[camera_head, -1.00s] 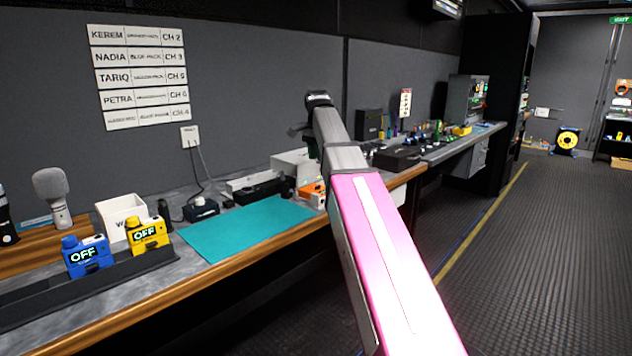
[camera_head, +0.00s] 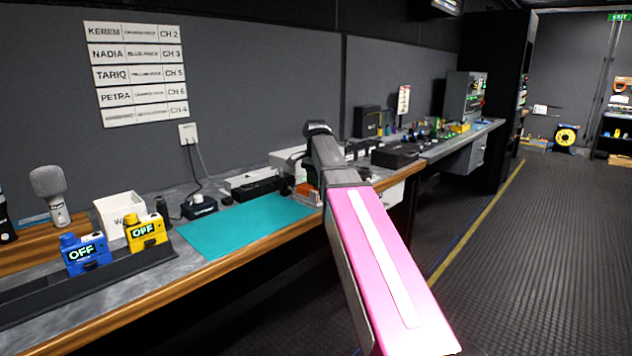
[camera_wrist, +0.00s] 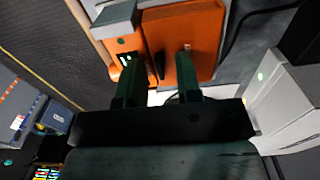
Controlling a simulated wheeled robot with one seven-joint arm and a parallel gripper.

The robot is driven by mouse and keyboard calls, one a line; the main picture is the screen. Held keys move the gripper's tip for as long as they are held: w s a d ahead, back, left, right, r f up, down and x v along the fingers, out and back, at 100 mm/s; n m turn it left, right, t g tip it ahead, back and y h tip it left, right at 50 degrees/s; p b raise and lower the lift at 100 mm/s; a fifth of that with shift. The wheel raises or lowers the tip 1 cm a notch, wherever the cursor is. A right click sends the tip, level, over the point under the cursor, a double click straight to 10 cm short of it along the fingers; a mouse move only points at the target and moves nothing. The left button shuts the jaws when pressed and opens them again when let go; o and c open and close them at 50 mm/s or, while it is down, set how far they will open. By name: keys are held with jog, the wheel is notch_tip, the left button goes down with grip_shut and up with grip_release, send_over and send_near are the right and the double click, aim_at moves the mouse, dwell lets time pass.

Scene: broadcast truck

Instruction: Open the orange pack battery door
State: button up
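The orange pack (camera_wrist: 200,35) fills the top middle of the wrist view, with a seam between a left part bearing small green and white lights and a right part. In the head view only a sliver of the orange pack (camera_head: 307,192) shows beside my arm, at the far right corner of the teal mat. My gripper (camera_wrist: 157,62) is open, its two dark fingers apart, with the pack in line with the fingertips. I cannot tell whether they touch it. I cannot tell whether the battery door is open.
A blue pack (camera_head: 86,254) and a yellow pack (camera_head: 146,231) stand in a black rack at the left. The teal mat (camera_head: 240,225) is bare. A grey box (camera_wrist: 290,105) stands close to the right of my gripper in the wrist view.

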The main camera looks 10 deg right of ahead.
grip_shut()
jog(key=shift+w+a+r+g+h, duration=0.15)
jog(key=shift+w+r+g+h, duration=0.25)
jog(key=shift+g, duration=0.1)
jog(key=shift+a+r+g+h, duration=0.1)
jog(key=shift+r+g+h, duration=0.15)
jog(key=shift+g+h, duration=0.3)
grip_release()
